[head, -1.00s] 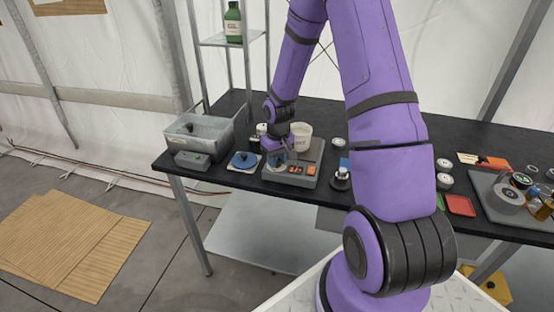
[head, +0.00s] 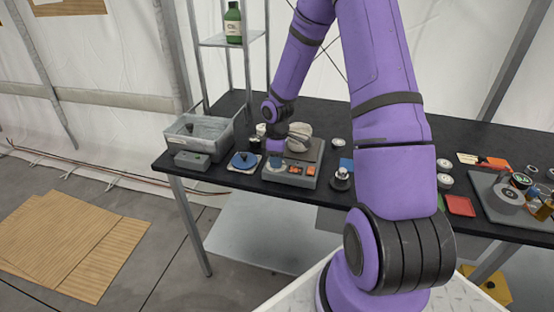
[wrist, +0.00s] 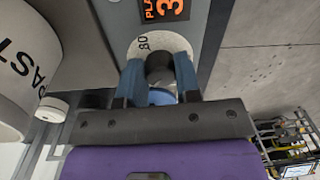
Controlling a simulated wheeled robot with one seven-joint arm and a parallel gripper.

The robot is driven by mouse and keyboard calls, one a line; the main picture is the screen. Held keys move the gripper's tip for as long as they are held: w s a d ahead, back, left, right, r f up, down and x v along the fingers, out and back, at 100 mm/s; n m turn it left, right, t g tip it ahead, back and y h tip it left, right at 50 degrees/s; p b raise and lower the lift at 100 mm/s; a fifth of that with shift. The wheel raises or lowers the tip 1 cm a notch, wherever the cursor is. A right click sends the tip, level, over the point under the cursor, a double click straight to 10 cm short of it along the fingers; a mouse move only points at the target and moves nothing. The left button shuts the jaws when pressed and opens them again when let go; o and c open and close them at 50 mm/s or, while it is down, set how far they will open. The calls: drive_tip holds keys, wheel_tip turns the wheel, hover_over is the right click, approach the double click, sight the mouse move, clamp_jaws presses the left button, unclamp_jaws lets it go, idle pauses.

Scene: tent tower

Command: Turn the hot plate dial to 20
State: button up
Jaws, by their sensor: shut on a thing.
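The grey hot plate (head: 308,182) sits near the front left of the black table, with small orange displays on its front. Its dial (wrist: 160,66) is a dark round knob on a pale scale disc, seen in the wrist view; the figure 80 shows beside it. My gripper (wrist: 159,80) is shut on the dial, one blue finger on each side. The dial's pointer mark is hidden. In the head view my gripper (head: 276,160) is at the hot plate's left front.
A white pot (wrist: 18,75) with black lettering stands on the hot plate, close beside my gripper. A grey bin (head: 190,142), a small grey box (head: 192,161) and a blue round item on a pale base (head: 244,160) are to the left. Small items lie to the right.

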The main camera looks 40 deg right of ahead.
drive_tip(key=shift+n, duration=0.5)
drive_tip(key=o, duration=0.6)
drive_tip(key=shift+o, duration=0.2)
wheel_tip(320, 180, up, 11)
drive_tip(key=shift+w+d, duration=0.15)
drive_tip(key=shift+w, duration=0.05)
idle(0.5)
